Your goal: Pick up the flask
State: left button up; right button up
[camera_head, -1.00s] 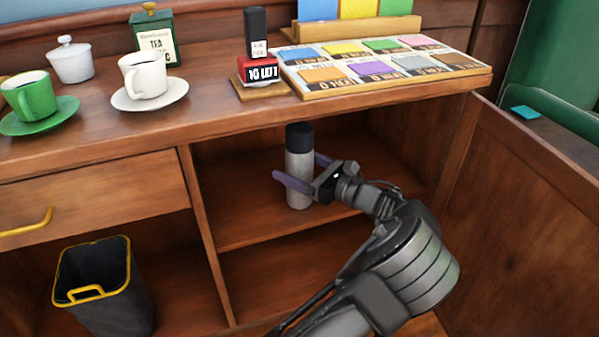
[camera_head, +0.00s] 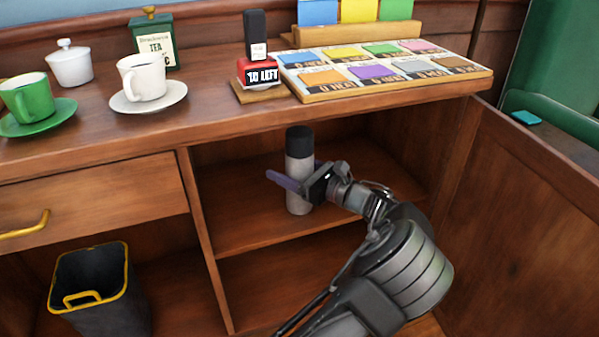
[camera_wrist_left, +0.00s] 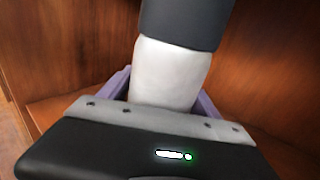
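The flask (camera_head: 299,171) has a light grey body and a dark cap. It stands upright on the upper shelf inside the open cabinet, below the countertop. My left gripper (camera_head: 302,176) is at the flask's body, with one purple finger crossing in front of it and the other behind. In the left wrist view the flask (camera_wrist_left: 170,73) stands between the two fingers of my left gripper (camera_wrist_left: 165,82), which are apart on either side of it. Firm contact is not clear, and the lower flask is hidden by the gripper body. My right gripper is not in view.
The countertop (camera_head: 215,108) overhangs the shelf (camera_head: 245,220). A divider (camera_head: 205,240) stands left of the flask, and the open door (camera_head: 520,210) is at the right. Cups, a stamp (camera_head: 258,72) and a card board (camera_head: 385,88) are on top. A bin (camera_head: 95,305) stands lower left.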

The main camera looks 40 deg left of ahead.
pick_arm(q)
grip_shut()
dwell(0.6)
jog(key=shift+r, duration=0.15)
jog(key=shift+d+r+p, duration=0.2)
jog(key=shift+r+p, duration=0.5)
jog(key=shift+p, duration=0.25)
jog(key=r+p, duration=0.1)
jog(key=r, duration=0.1)
jog(key=r+p, duration=0.1)
jog(key=r, duration=0.1)
jog(key=r+p, duration=0.1)
jog(key=shift+w+d+r+p, duration=0.1)
jog(key=shift+d+r+p, duration=0.25)
jog(key=shift+r, duration=0.05)
jog(key=w+d+p, duration=0.1)
jog(key=d+p, duration=0.4)
jog(key=d, duration=1.4)
jog(key=shift+w+f+p, duration=0.2)
jog(key=shift+f+p, duration=0.05)
jog(key=shift+p, duration=0.05)
